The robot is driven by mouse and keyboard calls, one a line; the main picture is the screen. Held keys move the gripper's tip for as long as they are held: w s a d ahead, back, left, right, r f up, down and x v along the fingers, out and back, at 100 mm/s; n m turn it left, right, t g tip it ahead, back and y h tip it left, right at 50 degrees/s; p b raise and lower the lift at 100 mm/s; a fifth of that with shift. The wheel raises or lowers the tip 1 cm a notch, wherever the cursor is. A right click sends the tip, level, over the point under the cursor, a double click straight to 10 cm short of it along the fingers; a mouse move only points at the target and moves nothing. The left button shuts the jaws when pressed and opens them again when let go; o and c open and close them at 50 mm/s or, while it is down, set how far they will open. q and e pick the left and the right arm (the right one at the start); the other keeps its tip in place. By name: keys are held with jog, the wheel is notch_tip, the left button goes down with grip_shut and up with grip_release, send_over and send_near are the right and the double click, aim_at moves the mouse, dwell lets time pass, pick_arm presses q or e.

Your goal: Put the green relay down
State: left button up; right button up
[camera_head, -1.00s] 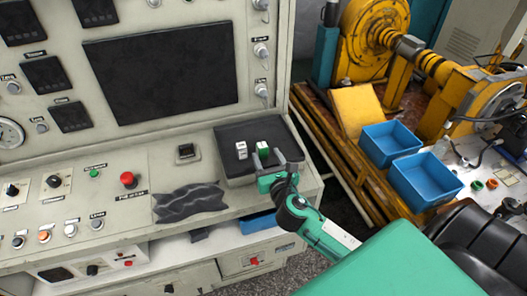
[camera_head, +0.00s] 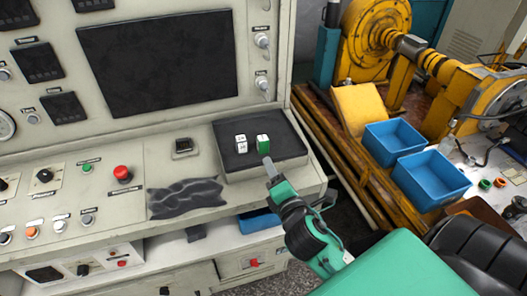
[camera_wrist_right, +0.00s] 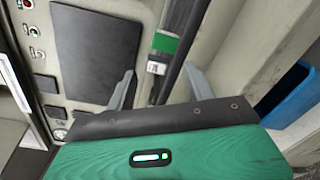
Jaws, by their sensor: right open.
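The green relay (camera_head: 263,144), a small block with a white top face, stands on the black tray (camera_head: 235,168) at the right end of the console. A white relay (camera_head: 241,144) stands just left of it, with a gap between them. My right gripper (camera_head: 267,164) is in front of the green relay, apart from it. In the right wrist view the gripper's two fingers (camera_wrist_right: 160,90) are spread with nothing between them. The green relay (camera_wrist_right: 165,43) shows ahead of the fingertips there. My left gripper is not in view.
A crumpled dark cloth (camera_head: 186,198) and a red button (camera_head: 122,173) are left of the tray on the console. Two blue bins (camera_head: 430,178) stand on the yellow machine's bench at right. A gap separates console and bench.

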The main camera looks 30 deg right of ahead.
aim_at(264, 143)
jog(key=w+m+b, duration=0.1)
jog(key=w+m, duration=0.1)
jog(key=m, duration=0.5)
jog(key=w+d+m+b, duration=0.1)
jog(key=w+m, duration=0.1)
jog(key=m, duration=0.6)
jog(key=w+d+m+b, duration=0.1)
jog(key=m+b, duration=0.1)
jog(key=m, duration=0.6)
jog(key=shift+w+r, duration=0.15)
jog(key=shift+w, duration=0.25)
jog(key=x, duration=0.2)
jog(key=p+x, duration=0.1)
jog(key=x, duration=0.1)
jog(key=shift+w+d+r+p, duration=0.1)
jog(key=shift+w+r+p, duration=0.1)
jog(key=shift+r+p, duration=0.1)
jog(key=shift+w+d+f, duration=0.15)
jog(key=shift+w+f, duration=0.05)
jog(key=shift+w, duration=0.3)
jog(key=c, duration=1.2)
jog(key=shift+o, duration=0.2)
jog(key=shift+r, duration=0.15)
